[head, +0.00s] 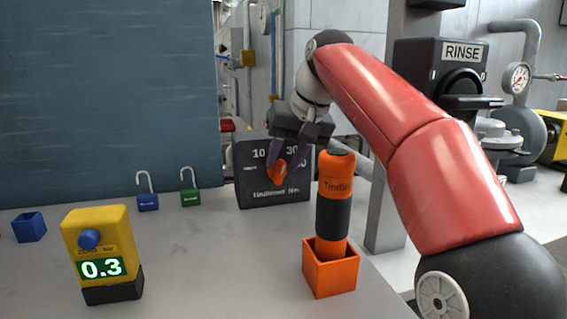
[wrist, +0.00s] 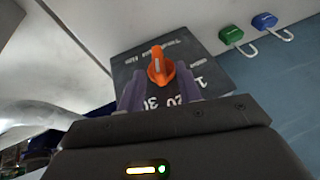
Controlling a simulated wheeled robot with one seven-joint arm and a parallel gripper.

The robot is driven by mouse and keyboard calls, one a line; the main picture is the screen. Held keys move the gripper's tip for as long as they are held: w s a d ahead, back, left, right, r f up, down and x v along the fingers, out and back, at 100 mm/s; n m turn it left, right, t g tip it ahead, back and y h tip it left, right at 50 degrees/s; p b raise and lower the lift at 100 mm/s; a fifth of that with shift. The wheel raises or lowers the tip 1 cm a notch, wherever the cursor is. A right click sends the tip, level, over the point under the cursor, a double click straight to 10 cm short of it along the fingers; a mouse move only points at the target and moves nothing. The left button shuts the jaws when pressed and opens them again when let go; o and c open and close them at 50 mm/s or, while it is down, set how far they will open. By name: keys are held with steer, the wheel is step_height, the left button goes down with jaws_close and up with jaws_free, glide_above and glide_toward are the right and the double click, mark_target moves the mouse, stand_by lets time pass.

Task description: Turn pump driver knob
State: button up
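A dark grey box (head: 252,188) with white numbers stands at the back of the table. It carries an orange knob (head: 277,172), which in the wrist view (wrist: 160,66) has a pale pointer line. My gripper (head: 287,154) is in front of this box at the knob, its fingers partly covering the numbers. In the wrist view my gripper (wrist: 158,88) is open, with one purple finger on each side of the knob; I cannot tell whether they touch it. A yellow device (head: 98,230) with a blue knob (head: 89,239) and a 0.3 display stands at front left.
An orange-and-black cylinder (head: 335,200) stands upright in an orange holder (head: 331,270), right of the box. Blue (head: 148,201) and green (head: 190,197) padlocks lie near the back wall. A small blue bin (head: 30,227) is at left. The table middle is clear.

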steer(key=shift+x, duration=0.75)
jaws_close()
steer(key=shift+d+f+y, duration=0.25)
steer(key=shift+y, duration=0.45)
steer(key=shift+d+m+g+y+b, duration=0.1)
steer(key=shift+m+g+y+b, duration=0.25)
steer(key=shift+y, duration=0.25)
jaws_free()
